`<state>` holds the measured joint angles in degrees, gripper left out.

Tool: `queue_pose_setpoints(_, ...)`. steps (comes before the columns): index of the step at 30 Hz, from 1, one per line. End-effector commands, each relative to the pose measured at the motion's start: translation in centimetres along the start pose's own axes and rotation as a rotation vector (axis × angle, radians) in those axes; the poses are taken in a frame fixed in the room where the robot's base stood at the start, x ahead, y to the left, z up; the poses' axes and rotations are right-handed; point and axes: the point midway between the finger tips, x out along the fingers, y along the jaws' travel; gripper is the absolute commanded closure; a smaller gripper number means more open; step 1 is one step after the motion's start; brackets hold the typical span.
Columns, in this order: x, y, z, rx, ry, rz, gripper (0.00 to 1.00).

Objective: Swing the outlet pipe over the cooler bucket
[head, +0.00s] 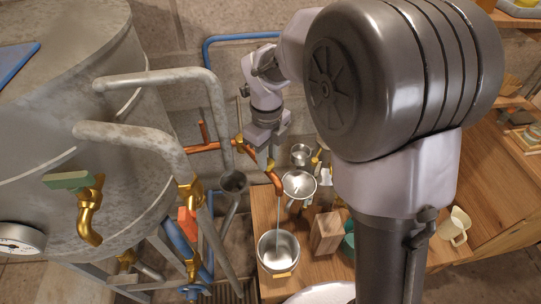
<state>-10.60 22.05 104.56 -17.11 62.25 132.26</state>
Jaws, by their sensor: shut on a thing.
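A copper outlet pipe (275,180) bends down at its end, near the middle of the head view. My gripper (270,155) is shut on this pipe just behind its down-turned tip; the fingertips are small and partly hidden. A thin pale line, perhaps a stream, runs from the tip down to a steel bucket (264,250) with a brass-coloured piece at its front rim. This may be the cooler bucket. The pipe's tip appears above and behind the bucket; exact alignment is hard to tell.
A steel pan (299,185) and a small pot (300,154) stand behind the bucket on the wooden bench (266,204). A wooden block (326,233) is right of it. The big grey tank (60,110) with pipes and brass taps fills the left. My arm hides the right middle.

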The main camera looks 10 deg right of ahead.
Motion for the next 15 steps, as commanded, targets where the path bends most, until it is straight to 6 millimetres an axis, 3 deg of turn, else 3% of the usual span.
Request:
queue_pose_setpoints(10, 0.05, 0.61, 0.09, 0.006, 0.002, 0.013, 1.00)
queue_pose_setpoints(11, 0.06, 0.62, 0.09, 0.005, 0.002, 0.013, 0.70)
queue_pose_setpoints(14, 0.06, 0.57, 0.09, 0.004, 0.002, 0.012, 0.50)
queue_pose_setpoints(15, 0.06, 0.54, 0.08, 0.004, 0.002, 0.011, 0.50)
